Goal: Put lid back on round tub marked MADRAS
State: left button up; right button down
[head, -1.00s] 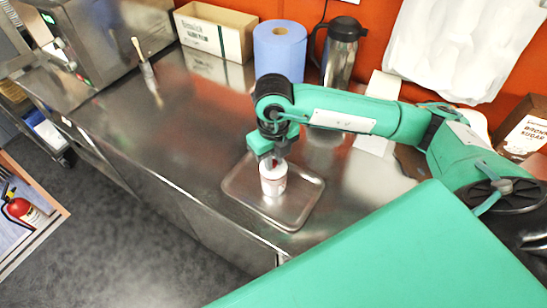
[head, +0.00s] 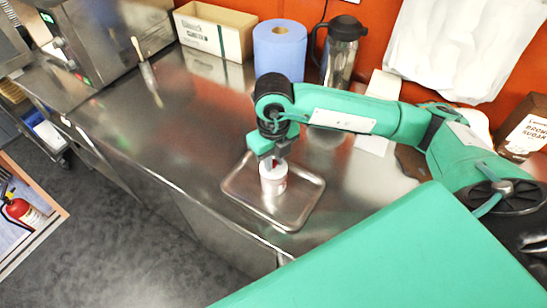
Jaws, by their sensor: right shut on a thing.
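A small white round tub (head: 273,183) with reddish marking stands upright on a metal tray (head: 309,212) on the steel counter. Its lettering is too small to read. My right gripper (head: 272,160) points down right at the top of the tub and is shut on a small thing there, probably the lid. The fingers hide most of it, and I cannot tell whether it touches the rim. My left gripper is not in view.
A blue paper roll (head: 279,50), a steel flask (head: 339,52) and a cardboard box (head: 215,30) stand along the back wall. A brush (head: 145,63) is at the left. The counter (head: 170,130) left of the tray is clear.

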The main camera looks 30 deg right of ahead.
jog(key=shift+b, duration=0.3)
dwell(0.6)
jog(key=c, duration=1.3)
grip_release()
jog(key=shift+o, duration=0.7)
jog(key=o, duration=0.4)
jog(key=shift+r+p, duration=1.8)
jog(key=shift+r, duration=1.7)
